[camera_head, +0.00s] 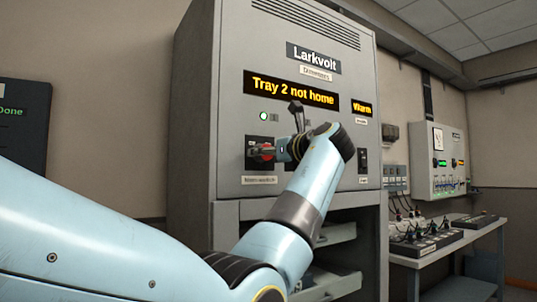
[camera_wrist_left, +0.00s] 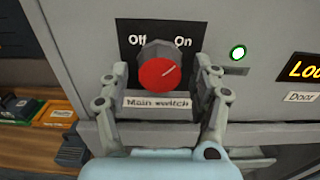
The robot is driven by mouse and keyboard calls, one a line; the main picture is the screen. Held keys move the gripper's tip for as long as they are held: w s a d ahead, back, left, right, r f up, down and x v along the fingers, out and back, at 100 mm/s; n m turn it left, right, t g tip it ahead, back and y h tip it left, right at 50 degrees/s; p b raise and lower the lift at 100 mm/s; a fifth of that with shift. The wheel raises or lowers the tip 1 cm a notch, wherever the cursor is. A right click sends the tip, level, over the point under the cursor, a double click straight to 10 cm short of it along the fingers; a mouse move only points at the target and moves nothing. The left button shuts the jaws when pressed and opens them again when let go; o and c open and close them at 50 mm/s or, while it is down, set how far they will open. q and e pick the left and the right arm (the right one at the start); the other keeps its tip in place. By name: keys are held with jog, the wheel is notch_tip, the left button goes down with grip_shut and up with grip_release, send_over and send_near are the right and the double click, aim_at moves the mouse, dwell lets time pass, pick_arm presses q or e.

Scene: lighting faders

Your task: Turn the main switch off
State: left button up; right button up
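The main switch is a round red knob (camera_wrist_left: 165,74) on a black plate with "Off" at its left and "On" at its right. A "Main switch" label is below it. The pale line on the knob points up and right, toward "On". In the head view the red knob (camera_head: 265,151) shows on the front of the grey Larkvolt cabinet (camera_head: 240,60). My left gripper (camera_wrist_left: 163,70) is open, with one finger on each side of the knob and a gap at each side. The left arm partly covers the cabinet front in the head view. My right gripper is not in view.
A green lamp (camera_head: 263,116) is lit above the switch. The display (camera_head: 290,91) reads "Tray 2 not home". Below are open shelves with trays (camera_head: 335,232). A bench (camera_head: 440,250) with control boxes stands at the right, under a wall panel (camera_head: 438,160).

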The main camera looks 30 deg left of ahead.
pick_arm(q)
jog(key=c, duration=1)
jog(key=shift+w+n, duration=0.15)
jog(key=shift+n, duration=8.75)
jog(key=shift+d, duration=0.1)
